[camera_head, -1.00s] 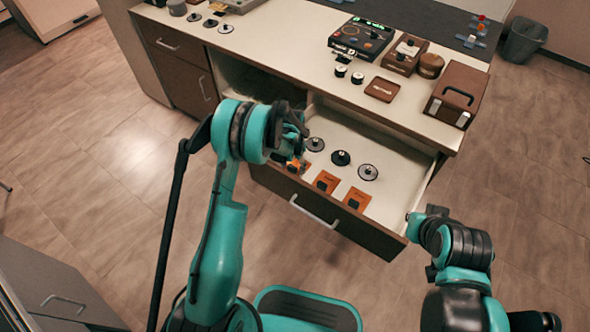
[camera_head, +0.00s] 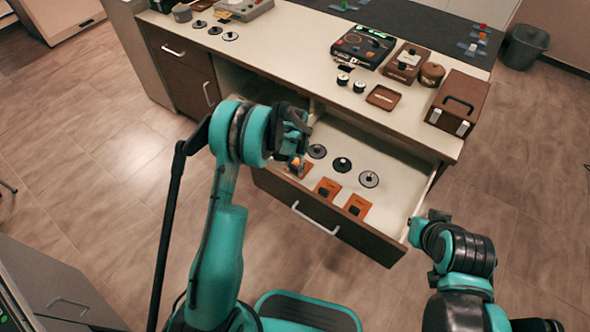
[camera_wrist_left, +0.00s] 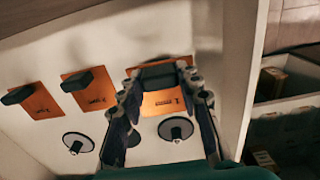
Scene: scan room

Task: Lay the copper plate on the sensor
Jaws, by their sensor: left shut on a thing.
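Three orange copper-coloured plates with black grips lie in a row in the open drawer. The wrist view shows two free ones, a far-left plate (camera_wrist_left: 40,106) and a middle plate (camera_wrist_left: 94,98). The third plate (camera_wrist_left: 163,104) is between the fingers of my left gripper (camera_wrist_left: 160,80), which is shut on its black grip. In the head view my left gripper (camera_head: 296,158) is low over the drawer's left part and partly hides that plate. My right gripper (camera_head: 416,228) is at the drawer's right front corner; its fingers are unclear. I cannot tell which device is the sensor.
The drawer (camera_head: 375,240) stands open, with several black discs, such as a disc (camera_head: 369,179), behind the plates. On the counter are a dark panel device (camera_head: 362,43), a brown tray (camera_head: 383,97), a brown case (camera_head: 458,100) and a grey device (camera_head: 245,9). The counter's middle is clear.

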